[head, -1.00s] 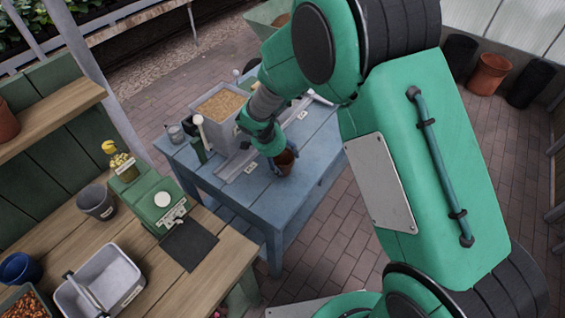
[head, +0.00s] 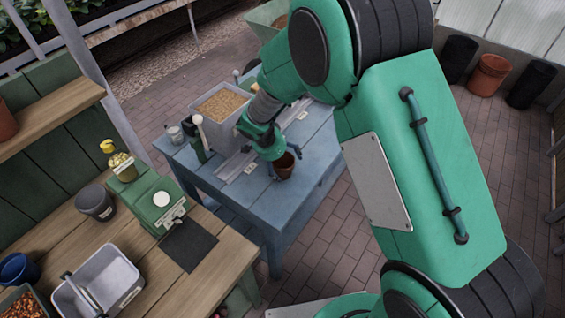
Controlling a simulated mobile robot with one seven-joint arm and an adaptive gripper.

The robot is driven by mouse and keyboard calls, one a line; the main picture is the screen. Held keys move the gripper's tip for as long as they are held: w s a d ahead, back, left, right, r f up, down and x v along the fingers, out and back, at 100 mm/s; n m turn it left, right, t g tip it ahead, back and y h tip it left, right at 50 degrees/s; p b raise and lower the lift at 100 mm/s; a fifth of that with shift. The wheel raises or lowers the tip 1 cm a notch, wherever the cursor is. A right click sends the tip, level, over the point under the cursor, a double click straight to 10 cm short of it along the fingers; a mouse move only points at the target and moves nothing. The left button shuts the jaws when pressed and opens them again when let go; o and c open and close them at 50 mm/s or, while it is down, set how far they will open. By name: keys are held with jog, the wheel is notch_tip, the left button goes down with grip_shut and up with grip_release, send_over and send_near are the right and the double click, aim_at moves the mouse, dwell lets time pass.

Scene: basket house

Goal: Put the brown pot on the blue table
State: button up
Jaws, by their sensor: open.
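The brown pot (head: 284,167) stands upright on the blue table (head: 262,207), near its right front part. My gripper (head: 284,162) is open at the pot, with its fingers at the rim and side; whether they touch it I cannot tell. My green arm reaches in from the right above the table and hides part of its back.
On the blue table are a bin of grain (head: 219,106), grey trays (head: 236,165) and a metal can (head: 175,133). The wooden bench (head: 165,262) at left holds a green scale (head: 160,205), a grey pot (head: 96,202) and a grey tub (head: 98,282).

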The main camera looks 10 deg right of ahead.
jog(key=shift+r, duration=0.2)
jog(key=p+v, duration=0.2)
jog(key=v, duration=0.9)
jog(key=shift+r, duration=0.35)
jog(key=shift+s+a, duration=0.1)
jog(key=s+d+r+n+y, duration=0.1)
jog(key=s+d+r+n, duration=0.1)
jog(key=s+d+r, duration=0.3)
jog(key=s+d+r+n+t, duration=0.1)
jog(key=s+r, duration=0.2)
jog(key=r, duration=0.4)
jog(key=s+d+r+n+y, duration=0.1)
jog(key=s+d+r+n, duration=0.15)
jog(key=r, duration=0.35)
jog(key=s+d+r+n, duration=0.1)
jog(key=s+r+n, duration=0.1)
jog(key=s, duration=0.4)
jog(key=s+d+r+n+t+y, duration=0.1)
jog(key=s+d+r+n, duration=0.1)
jog(key=s+r, duration=0.2)
jog(key=s+d+r+n+t, duration=0.1)
jog(key=s+r+n, duration=0.1)
jog(key=s, duration=0.8)
jog(key=shift+d+r+y, duration=0.25)
jog(key=shift+r+y, duration=0.15)
